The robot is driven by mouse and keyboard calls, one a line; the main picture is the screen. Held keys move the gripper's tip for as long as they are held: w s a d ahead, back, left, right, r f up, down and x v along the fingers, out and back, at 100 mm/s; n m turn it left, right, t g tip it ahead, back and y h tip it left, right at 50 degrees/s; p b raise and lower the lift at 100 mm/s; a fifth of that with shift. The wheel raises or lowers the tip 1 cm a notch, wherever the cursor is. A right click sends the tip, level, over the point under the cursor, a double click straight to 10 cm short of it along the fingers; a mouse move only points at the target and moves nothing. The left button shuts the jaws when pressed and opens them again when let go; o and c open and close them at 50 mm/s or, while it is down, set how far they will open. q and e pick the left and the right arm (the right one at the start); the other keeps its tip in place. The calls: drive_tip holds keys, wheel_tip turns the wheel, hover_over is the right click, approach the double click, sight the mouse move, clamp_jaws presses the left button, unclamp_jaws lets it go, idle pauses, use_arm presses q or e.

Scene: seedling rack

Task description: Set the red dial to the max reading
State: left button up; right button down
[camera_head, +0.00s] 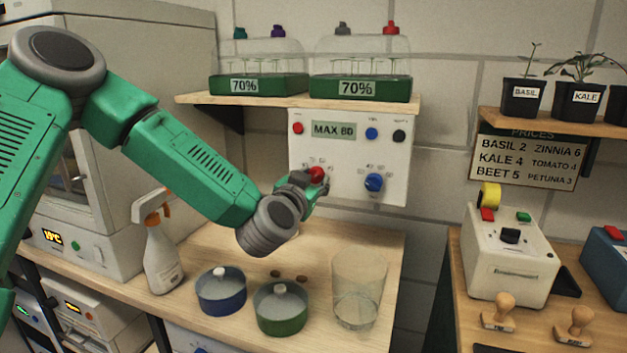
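The red dial (317,174) is on the lower left of a white wall panel (348,190), under the shelf. The panel's label (334,130) reads MAX 80. A blue dial (374,182) sits to the right of the red one. My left gripper (311,183) is at the red dial, with its fingers close around the dial's left and lower right sides. The hand hides part of the dial and its scale, so its setting is unreadable. I cannot tell whether the fingers press on it. My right gripper is not in view.
Below on the wooden bench (225,250) stand a spray bottle (161,250), a blue pot (221,292), a green pot (281,310) and a clear beaker (358,290). The shelf (300,101) above the panel holds two green trays. A white device (510,255) stands at right.

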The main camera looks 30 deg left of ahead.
use_arm(q)
drive_tip(key=shift+n, duration=0.3)
drive_tip(key=n, duration=0.4)
drive_tip(key=shift+n, duration=0.4)
drive_tip(key=o, duration=1.1)
drive_tip(key=v, duration=0.7)
drive_tip(key=shift+s+f, duration=0.1)
drive_tip(key=shift+s, duration=0.1)
drive_tip(key=shift+f, duration=0.1)
